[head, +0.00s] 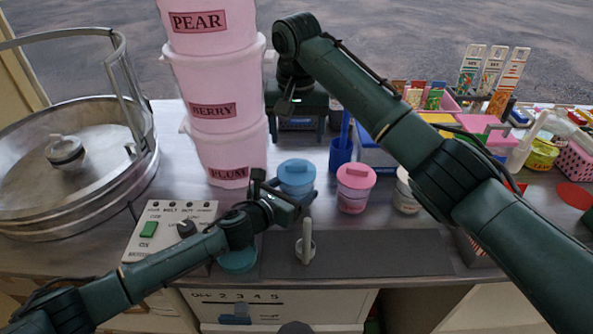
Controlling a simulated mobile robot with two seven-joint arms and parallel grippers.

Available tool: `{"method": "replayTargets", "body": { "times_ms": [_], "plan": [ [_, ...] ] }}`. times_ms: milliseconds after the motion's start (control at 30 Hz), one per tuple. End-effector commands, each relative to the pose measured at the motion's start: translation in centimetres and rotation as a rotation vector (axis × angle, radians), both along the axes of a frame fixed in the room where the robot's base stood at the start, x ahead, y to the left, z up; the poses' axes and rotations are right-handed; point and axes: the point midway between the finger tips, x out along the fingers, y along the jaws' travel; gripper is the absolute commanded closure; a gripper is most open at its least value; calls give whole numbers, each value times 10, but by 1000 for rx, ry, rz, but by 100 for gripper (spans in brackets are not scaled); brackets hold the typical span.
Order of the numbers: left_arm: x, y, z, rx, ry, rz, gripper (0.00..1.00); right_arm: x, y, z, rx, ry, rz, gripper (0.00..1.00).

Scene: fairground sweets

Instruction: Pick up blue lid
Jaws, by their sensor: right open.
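A blue lid (296,167) sits on top of a blue tub (297,187) on the counter. My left gripper (285,195) is low at this tub, with its fingers on either side of the tub's body. I cannot tell whether they press on it. My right gripper (297,132) is open and empty, pointing down, and shows above and behind the blue lid in the picture. A teal round piece (238,260) lies near the counter's front edge, partly hidden by my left arm.
Stacked pink buckets (225,150) rise at left, near a large metal bowl (75,150). A switch box (170,232) stands in front.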

Motion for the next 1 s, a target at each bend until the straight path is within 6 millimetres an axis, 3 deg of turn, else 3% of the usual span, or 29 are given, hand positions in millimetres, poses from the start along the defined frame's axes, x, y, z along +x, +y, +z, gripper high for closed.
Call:
{"method": "replayTargets", "body": {
  "times_ms": [100, 367, 700, 1000],
  "plan": [
    [1, -1, 4, -4, -5, -2, 39, 2, 0, -18, 0, 1, 1, 30],
    [1, -1, 4, -4, -5, -2, 39, 4, 0, -35, 2, 0, 3, 30],
    [1, -1, 4, -4, -5, -2, 39, 7, 1, -77, 3, 1, 4, 30],
    [1, -1, 4, -4, -5, -2, 39, 8, 1, -82, 3, -1, 4, 30]
  ]
}}
